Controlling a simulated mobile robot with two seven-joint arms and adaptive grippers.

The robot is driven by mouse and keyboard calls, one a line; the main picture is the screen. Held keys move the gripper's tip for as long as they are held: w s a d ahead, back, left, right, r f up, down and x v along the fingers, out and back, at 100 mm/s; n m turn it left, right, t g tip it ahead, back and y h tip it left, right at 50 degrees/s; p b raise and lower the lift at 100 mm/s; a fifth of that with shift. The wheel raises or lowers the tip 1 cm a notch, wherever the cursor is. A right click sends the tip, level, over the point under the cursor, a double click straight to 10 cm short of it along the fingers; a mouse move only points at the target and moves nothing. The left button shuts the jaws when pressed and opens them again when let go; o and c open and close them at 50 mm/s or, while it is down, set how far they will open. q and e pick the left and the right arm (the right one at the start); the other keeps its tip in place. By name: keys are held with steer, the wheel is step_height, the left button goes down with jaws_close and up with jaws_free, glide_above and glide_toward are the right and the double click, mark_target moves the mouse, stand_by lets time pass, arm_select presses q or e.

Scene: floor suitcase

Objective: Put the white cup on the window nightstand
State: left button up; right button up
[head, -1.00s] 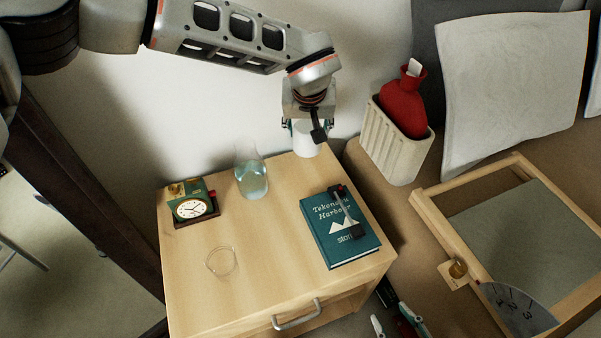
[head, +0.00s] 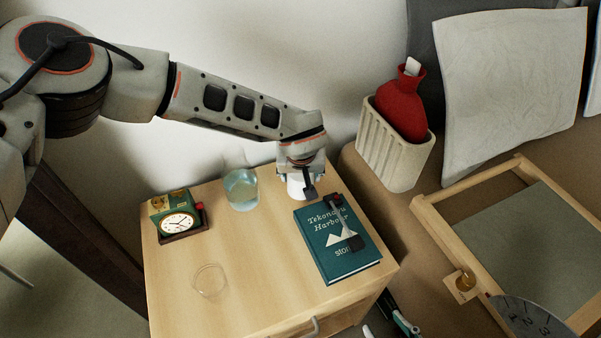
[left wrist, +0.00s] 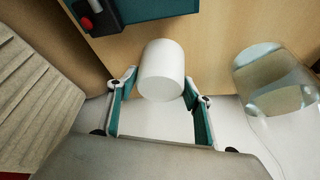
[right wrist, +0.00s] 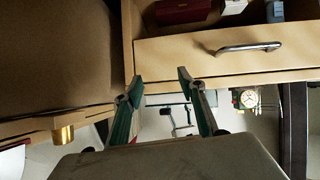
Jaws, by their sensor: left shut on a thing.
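The white cup (head: 296,188) is in my left gripper (head: 299,186), at the back of the wooden nightstand (head: 245,275), just behind the teal book. In the left wrist view the cup (left wrist: 162,72) sits between the two fingers (left wrist: 160,88). The gripper is shut on it. The cup's base is close to the nightstand top; I cannot tell whether it touches. My right gripper (right wrist: 158,86) is open and empty in the right wrist view, in front of a drawer front (right wrist: 225,52) with a metal handle.
On the nightstand are a glass carafe of water (head: 241,190) left of the cup, a clock (head: 178,222), a clear round glass item (head: 209,281) and the teal book (head: 337,243). A ribbed bin (head: 394,145) with a red bottle (head: 402,105) stands right. The middle top is clear.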

arm_select(q)
steer(key=shift+r, duration=0.2)
steer(key=shift+f, duration=0.1)
steer(key=shift+f, duration=0.15)
steer(key=o, duration=1.2)
